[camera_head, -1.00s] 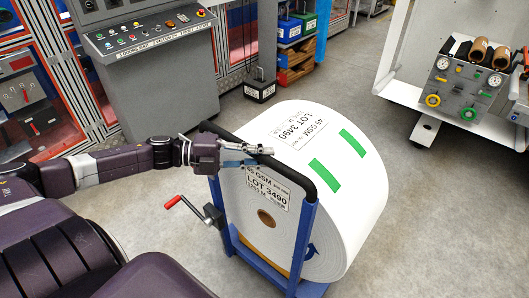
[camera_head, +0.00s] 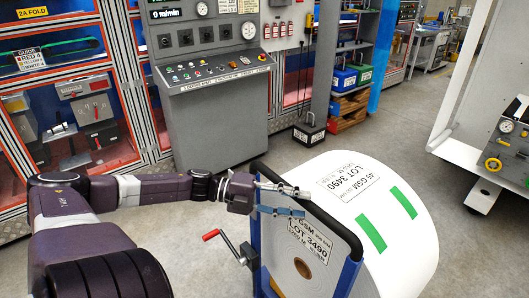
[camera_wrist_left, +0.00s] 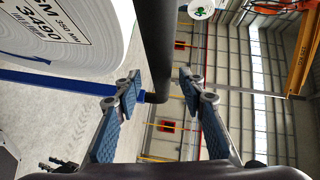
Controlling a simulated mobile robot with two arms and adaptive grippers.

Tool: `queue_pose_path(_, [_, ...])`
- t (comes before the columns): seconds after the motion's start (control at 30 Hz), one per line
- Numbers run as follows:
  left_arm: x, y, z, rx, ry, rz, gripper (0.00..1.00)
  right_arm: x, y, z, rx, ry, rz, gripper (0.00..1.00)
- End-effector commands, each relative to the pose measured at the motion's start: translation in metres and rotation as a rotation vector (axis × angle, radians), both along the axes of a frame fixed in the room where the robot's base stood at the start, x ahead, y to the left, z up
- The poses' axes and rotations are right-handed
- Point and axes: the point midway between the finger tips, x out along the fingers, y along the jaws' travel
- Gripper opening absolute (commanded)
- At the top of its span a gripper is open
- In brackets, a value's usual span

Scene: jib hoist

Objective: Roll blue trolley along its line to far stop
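The blue trolley (camera_head: 256,225) stands at lower right in the head view, with a black padded handle bar (camera_head: 328,222) and a red-handled crank (camera_head: 211,235). It carries a large white roll (camera_head: 420,232) labelled LOT 3490. My left gripper (camera_head: 302,202) is at the handle bar, its fingers on either side of it. In the left wrist view the bar (camera_wrist_left: 154,45) runs between the spread fingers (camera_wrist_left: 160,82), with gaps visible; contact cannot be told. The trolley's wheels are hidden. I cannot make out a floor line or a far stop. My right gripper is not in view.
A grey control console (camera_head: 215,110) stands behind the trolley. A black block with a label (camera_head: 309,132) sits on the floor beyond the roll. Shelves with blue and green bins (camera_head: 345,78) stand farther back. A white machine (camera_head: 462,150) is at right, with open floor between.

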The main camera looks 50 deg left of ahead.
Motion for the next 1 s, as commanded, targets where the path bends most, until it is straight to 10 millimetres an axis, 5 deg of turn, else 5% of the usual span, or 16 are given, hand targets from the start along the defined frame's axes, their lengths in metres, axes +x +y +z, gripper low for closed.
queue_pose_path(0.7, [-0.052,0.062,0.01,-0.001,-0.001,0.001,0.37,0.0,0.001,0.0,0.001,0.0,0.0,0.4])
queue_pose_path(1.0, [-0.06,0.07,0.012,0.0,0.0,-0.001,0.37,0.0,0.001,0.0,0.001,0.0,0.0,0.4])
